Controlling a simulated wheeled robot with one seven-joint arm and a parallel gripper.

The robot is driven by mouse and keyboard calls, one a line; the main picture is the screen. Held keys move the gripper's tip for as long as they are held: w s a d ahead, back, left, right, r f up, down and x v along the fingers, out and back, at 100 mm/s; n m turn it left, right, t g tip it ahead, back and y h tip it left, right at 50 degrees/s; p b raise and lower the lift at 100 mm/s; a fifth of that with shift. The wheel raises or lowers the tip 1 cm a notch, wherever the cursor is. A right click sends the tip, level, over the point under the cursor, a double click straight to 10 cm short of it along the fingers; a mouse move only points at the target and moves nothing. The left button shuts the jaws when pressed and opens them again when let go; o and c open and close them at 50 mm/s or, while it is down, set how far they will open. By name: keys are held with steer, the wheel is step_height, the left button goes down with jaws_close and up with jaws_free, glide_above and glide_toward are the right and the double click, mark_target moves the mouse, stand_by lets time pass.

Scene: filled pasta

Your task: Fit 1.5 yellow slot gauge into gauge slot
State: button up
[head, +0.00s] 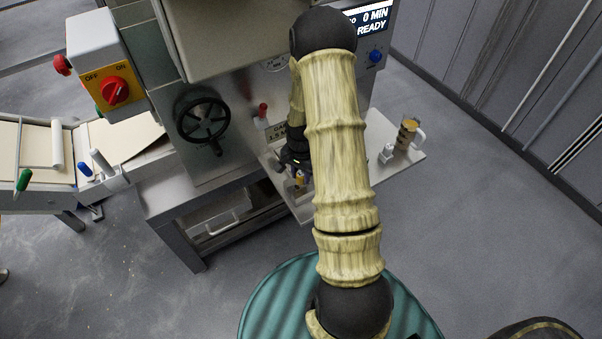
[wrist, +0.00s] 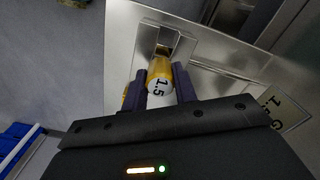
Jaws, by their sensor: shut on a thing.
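The yellow slot gauge (wrist: 160,74) has a white end marked 1.5. My gripper (wrist: 164,88) is shut on it, with a dark finger on either side. In the wrist view the gauge's yellow far end points at the gauge slot (wrist: 181,42), a metal block with a dark opening, and lies close to its mouth. I cannot tell whether the tip is inside. In the head view my gripper (head: 296,158) is over the shelf, mostly hidden behind my arm, and a small yellow piece (head: 300,179) shows below it.
The metal shelf (head: 411,157) carries a jug (head: 408,131) and a small white block (head: 387,153) at its right. A gauge sign (head: 279,133) reading 1.5 stands behind my gripper. The machine's handwheel (head: 203,116) is at the left. Open floor lies right of the shelf.

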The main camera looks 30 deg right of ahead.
steer(key=shift+f+b, duration=0.4)
steer(key=shift+f, duration=0.5)
stand_by(0.8)
steer(key=o, duration=1.3)
steer(key=shift+r, duration=0.1)
steer(key=shift+r+p, duration=2.9)
steer(key=shift+r, duration=0.6)
steer(key=shift+f, duration=0.1)
